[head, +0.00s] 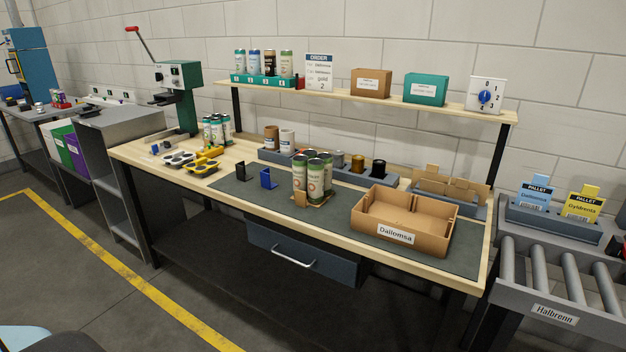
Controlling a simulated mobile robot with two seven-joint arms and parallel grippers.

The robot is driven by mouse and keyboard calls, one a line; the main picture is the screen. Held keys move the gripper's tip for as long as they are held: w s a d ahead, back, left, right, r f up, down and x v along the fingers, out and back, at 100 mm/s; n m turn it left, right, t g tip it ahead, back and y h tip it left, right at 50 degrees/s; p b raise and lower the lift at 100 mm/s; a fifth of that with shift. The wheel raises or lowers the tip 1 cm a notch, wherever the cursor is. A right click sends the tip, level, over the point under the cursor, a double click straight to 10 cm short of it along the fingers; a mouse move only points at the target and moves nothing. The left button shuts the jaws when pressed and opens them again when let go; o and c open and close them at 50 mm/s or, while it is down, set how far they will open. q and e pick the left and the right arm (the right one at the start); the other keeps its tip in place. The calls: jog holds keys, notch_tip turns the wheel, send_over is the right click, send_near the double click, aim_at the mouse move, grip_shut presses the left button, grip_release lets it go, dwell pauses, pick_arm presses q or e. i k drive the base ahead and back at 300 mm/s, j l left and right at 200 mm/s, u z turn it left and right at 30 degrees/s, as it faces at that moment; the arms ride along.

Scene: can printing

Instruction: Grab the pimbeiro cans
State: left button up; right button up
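No can label is large enough to read as Pimbeiro. A cluster of green and white cans with an orange mark (315,179) stands upright on a small brown base on the dark mat. Another cluster of green and white cans (216,131) stands at the back left of the bench. Several cans of differing colours (253,63) stand in a numbered green rack (262,80) on the upper shelf. Neither of my grippers shows in the head view.
An open, seemingly empty cardboard box marked Dallomsa (395,236) sits at the mat's right. An order card (319,70) stands on the shelf. A green press (178,85) stands at the left. A roller conveyor (562,277) is at the right. The mat's front left (245,198) is clear.

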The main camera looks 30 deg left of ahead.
aim_at(312, 171)
jog(key=i+j+z, duration=0.15)
jog(key=j, duration=0.5)
jog(key=i+j+z, duration=0.1)
jog(key=j, duration=0.55)
jog(key=i+j+z, duration=0.15)
jog(key=j, duration=0.5)
jog(key=i+j+z, duration=0.1)
jog(key=j, duration=0.6)
jog(key=i+j+z, duration=0.15)
jog(key=j, duration=0.5)
